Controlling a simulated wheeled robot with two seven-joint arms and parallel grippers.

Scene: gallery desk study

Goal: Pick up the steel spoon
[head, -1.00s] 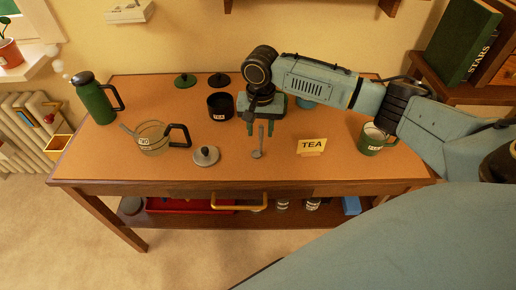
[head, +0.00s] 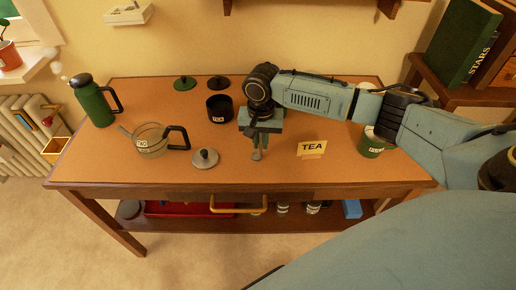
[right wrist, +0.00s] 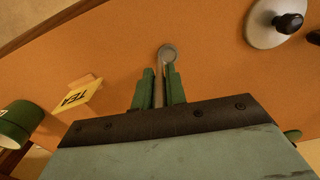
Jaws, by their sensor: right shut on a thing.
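The steel spoon (head: 257,155) is at the middle of the desk (head: 230,174), with its bowl showing just below my right gripper (head: 257,147). In the right wrist view the spoon's round bowl (right wrist: 167,53) sticks out beyond the fingertips. Its handle runs back between the two green fingers of the right gripper (right wrist: 160,82), which are shut on it. The rest of the handle is hidden by the gripper. I cannot tell whether the spoon touches the desk. My left gripper is not in view.
Left of the gripper stand a glass teapot (head: 151,142), a pale lid with a knob (head: 205,158) and a black canister (head: 219,109). A TEA card (head: 312,149) and a green mug (head: 371,145) are to the right. The desk front is mostly clear.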

